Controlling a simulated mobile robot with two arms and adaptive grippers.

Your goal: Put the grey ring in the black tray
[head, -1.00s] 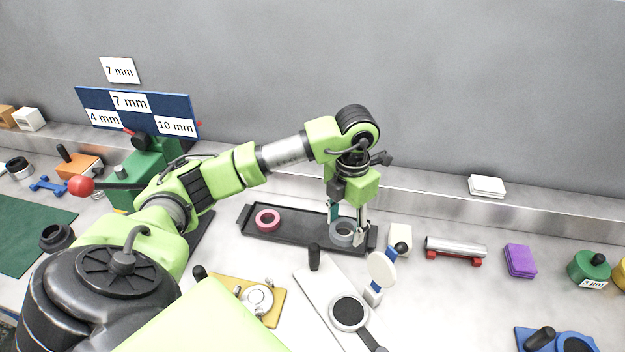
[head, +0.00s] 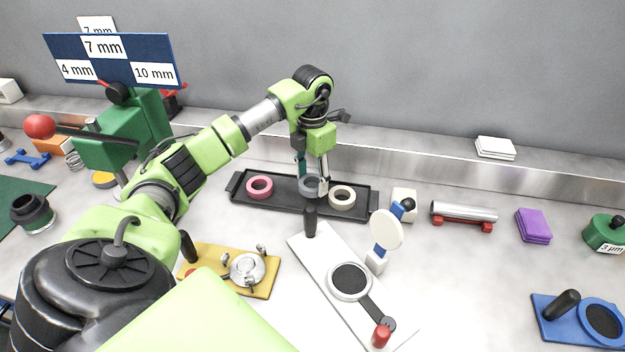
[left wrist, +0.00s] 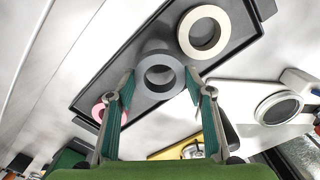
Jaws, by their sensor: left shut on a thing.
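The grey ring (head: 310,191) is gripped between the fingers of my left gripper (head: 312,187), over the middle of the black tray (head: 286,189). In the left wrist view the grey ring (left wrist: 160,57) sits between the two green-padded fingertips (left wrist: 160,84), with the tray (left wrist: 106,62) behind it. I cannot tell whether the ring touches the tray floor. A pink ring (head: 260,178) lies in the tray's left part and a cream ring (head: 342,188) to the right of the grey one. My right gripper is not in view.
A white plate with a dark disc (head: 349,278) and a yellow fixture (head: 246,270) stand in front of the tray. A white round paddle (head: 387,230) and a metal cylinder on a red stand (head: 464,211) are to the right. The wall ledge runs behind.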

